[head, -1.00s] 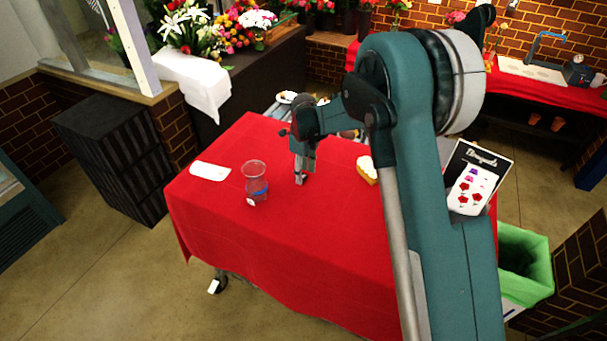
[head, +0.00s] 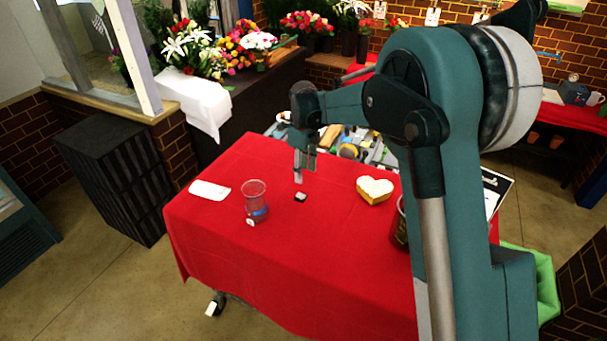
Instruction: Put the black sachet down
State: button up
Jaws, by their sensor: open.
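A small black sachet (head: 300,198) with a pale edge lies on the red-covered table (head: 330,240), right of the clear vase. My gripper (head: 298,180) is open and points down just above the sachet, with a small gap of red cloth between them. Nothing shows between its fingers.
A clear vase (head: 256,204) stands close on the left, with a white card (head: 210,189) further left. A yellow heart-shaped box (head: 374,190) sits to the right. A dark pot (head: 401,222) is partly hidden by my arm. The front of the table is clear.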

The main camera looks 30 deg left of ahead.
dwell(0.8)
jog(key=s+d+r+n+t, duration=0.1)
jog(key=s+d+r+n, duration=0.2)
jog(key=d+r, duration=0.65)
jog(key=s+d+r+n+t+y, duration=0.1)
jog(key=s+d+r+n, duration=0.2)
jog(key=d, duration=1.1)
jog(key=s+d+r+n+t, duration=0.1)
jog(key=s+d+r+n, duration=0.1)
jog(key=d+r, duration=0.8)
jog(key=s+d+n+t, duration=0.1)
jog(key=s+d+n, duration=0.1)
jog(key=s+d, duration=0.45)
jog(key=s+d+n+t, duration=0.1)
jog(key=s+d+n, duration=0.25)
jog(key=d, duration=0.55)
jog(key=s+d+f+n+t, duration=0.1)
jog(key=s+d+f+n, duration=0.1)
jog(key=s+d, duration=0.3)
jog(key=s+d+f+n+t+h, duration=0.1)
jog(key=s+d+f+n, duration=0.1)
jog(key=s+d, duration=0.4)
jog(key=s+f, duration=0.1)
jog(key=s, duration=0.3)
jog(key=shift+d+f, duration=0.15)
jog(key=shift+f, duration=0.15)
